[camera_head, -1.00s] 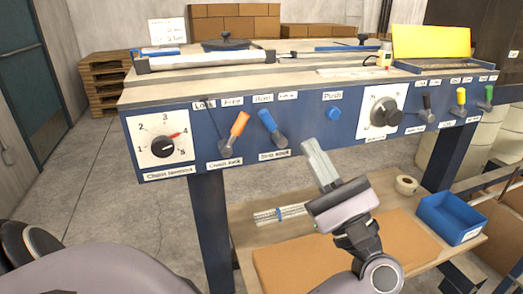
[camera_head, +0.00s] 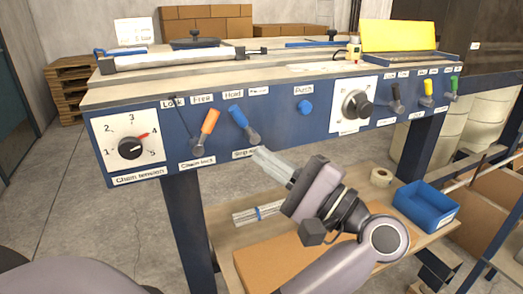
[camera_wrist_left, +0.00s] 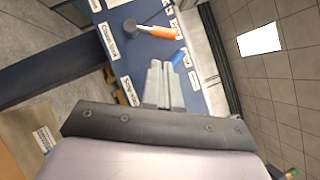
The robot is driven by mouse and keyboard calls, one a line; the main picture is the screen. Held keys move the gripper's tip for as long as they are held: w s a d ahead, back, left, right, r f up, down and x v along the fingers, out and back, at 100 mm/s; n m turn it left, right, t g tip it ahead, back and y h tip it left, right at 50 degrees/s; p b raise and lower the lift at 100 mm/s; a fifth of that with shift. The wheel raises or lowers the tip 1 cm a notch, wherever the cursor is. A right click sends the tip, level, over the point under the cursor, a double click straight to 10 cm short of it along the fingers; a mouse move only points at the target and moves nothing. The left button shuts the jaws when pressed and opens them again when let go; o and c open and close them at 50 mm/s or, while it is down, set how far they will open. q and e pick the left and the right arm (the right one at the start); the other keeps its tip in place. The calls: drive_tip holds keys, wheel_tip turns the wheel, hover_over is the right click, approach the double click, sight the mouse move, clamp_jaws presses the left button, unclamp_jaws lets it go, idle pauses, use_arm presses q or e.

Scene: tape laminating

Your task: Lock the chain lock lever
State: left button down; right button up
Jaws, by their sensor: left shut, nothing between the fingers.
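The chain lock lever, with an orange handle (camera_head: 209,122), is on the blue front panel in the head view. It tilts up and right, toward the "Free" label and away from the "Lock" label on its left. In the left wrist view the orange lever (camera_wrist_left: 156,32) is beyond the fingertips, apart from them. My left gripper (camera_head: 259,153) is shut and empty. Its fingers point up and left, just below the blue lever's base and to the right of the orange lever. The fingers (camera_wrist_left: 159,66) also show in the wrist view. My right gripper is not in view.
A blue lever (camera_head: 240,120) stands close to the right of the orange one. The chain tension knob (camera_head: 130,148) is to the left. A blue push button (camera_head: 305,107) is farther right. Below are a shelf with a blue bin (camera_head: 425,206) and a tape roll (camera_head: 381,177).

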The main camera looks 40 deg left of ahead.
sight(205, 128)
use_arm(q)
drive_tip(key=p+x, duration=0.2)
drive_tip(key=x, duration=0.6)
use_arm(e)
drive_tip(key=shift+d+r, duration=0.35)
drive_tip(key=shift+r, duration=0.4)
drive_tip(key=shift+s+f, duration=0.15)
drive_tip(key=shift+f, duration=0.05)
